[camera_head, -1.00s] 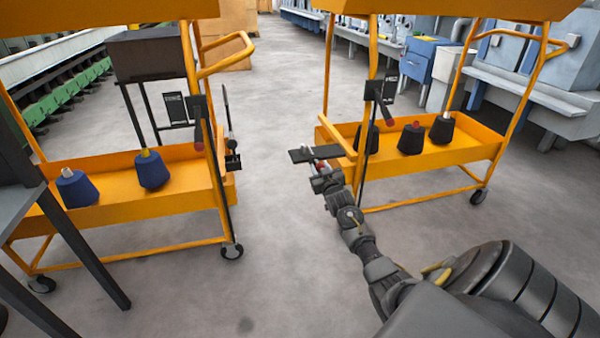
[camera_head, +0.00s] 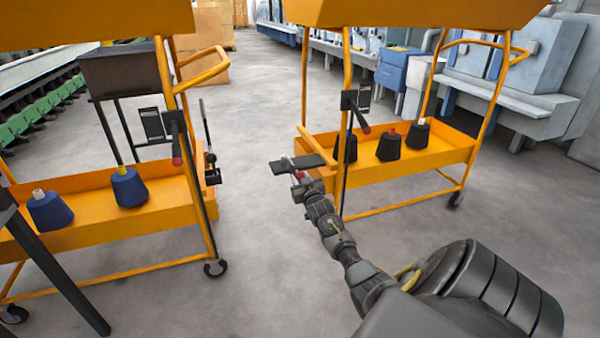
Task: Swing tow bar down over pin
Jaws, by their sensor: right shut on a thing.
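My right gripper (camera_head: 301,180) is at the left end of the right cart (camera_head: 410,165). A flat dark plate (camera_head: 290,165) lies just above the fingers in the picture, close to the cart's end. On the facing end of the left cart (camera_head: 150,216), a thin dark rod (camera_head: 206,125) stands nearly upright above a small black bracket (camera_head: 212,176). I cannot tell for certain which part is the tow bar or the pin. My left gripper is not in view.
Bare floor (camera_head: 262,215) separates the two carts. Blue cones (camera_head: 129,188) stand on the left cart's shelf, and dark cones (camera_head: 389,147) on the right one's. Black levers with red grips hang at both carts' posts. A dark table leg crosses the lower left.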

